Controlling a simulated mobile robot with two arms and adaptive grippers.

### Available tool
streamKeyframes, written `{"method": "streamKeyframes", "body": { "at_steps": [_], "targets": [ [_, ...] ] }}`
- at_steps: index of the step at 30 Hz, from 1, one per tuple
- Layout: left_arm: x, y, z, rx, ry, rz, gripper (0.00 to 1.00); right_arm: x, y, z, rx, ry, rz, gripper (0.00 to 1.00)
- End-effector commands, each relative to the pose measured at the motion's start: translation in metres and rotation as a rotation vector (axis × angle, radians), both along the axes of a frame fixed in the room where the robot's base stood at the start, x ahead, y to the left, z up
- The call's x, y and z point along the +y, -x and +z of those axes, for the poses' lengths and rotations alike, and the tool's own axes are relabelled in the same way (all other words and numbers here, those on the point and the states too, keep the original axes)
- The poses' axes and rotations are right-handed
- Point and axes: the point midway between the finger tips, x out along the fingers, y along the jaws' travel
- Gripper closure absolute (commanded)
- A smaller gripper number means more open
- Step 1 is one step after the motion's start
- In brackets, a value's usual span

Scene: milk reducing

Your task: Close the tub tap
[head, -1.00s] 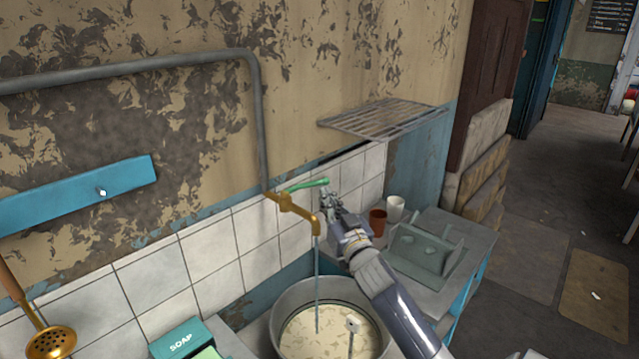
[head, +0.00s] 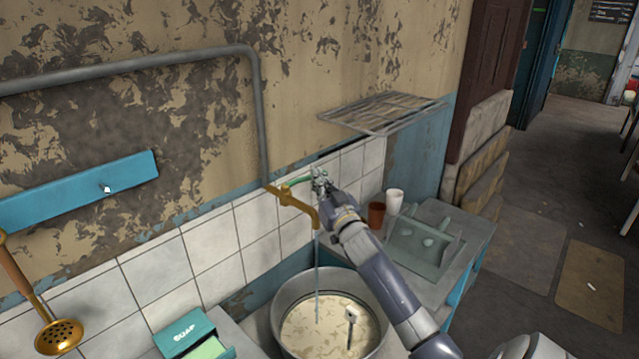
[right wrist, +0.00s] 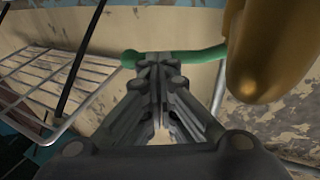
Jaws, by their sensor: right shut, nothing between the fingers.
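The tub tap (head: 297,205) is a brass spout on the tiled wall, fed by a grey pipe. A thin stream of water (head: 317,270) runs from it into the round metal tub (head: 283,310). Its green lever handle (head: 294,182) sits on top, partly hidden behind my right gripper (head: 318,180). In the right wrist view the handle (right wrist: 205,55) runs across just beyond the closed fingertips (right wrist: 158,62), with the brass spout (right wrist: 265,50) on the right. The fingers are shut and empty, at the handle; contact is unclear. My left gripper is out of view.
A metal wire rack (head: 380,113) juts from the wall to the right above the tap. A soap box (head: 184,334) is at front left.

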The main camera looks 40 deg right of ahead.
Motion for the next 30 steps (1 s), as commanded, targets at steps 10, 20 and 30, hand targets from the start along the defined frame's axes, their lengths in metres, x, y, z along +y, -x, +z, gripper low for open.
{"method": "streamKeyframes", "body": {
  "at_steps": [10, 20, 30],
  "targets": [
    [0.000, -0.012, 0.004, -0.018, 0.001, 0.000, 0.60, -0.006, -0.009, 0.001, 0.002, 0.011, 0.191, 1.00],
    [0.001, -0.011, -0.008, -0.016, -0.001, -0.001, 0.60, -0.016, -0.020, 0.000, 0.001, 0.003, 0.321, 1.00],
    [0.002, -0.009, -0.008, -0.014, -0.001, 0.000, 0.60, -0.017, -0.026, 0.001, 0.002, -0.001, 0.320, 1.00]
  ]
}}
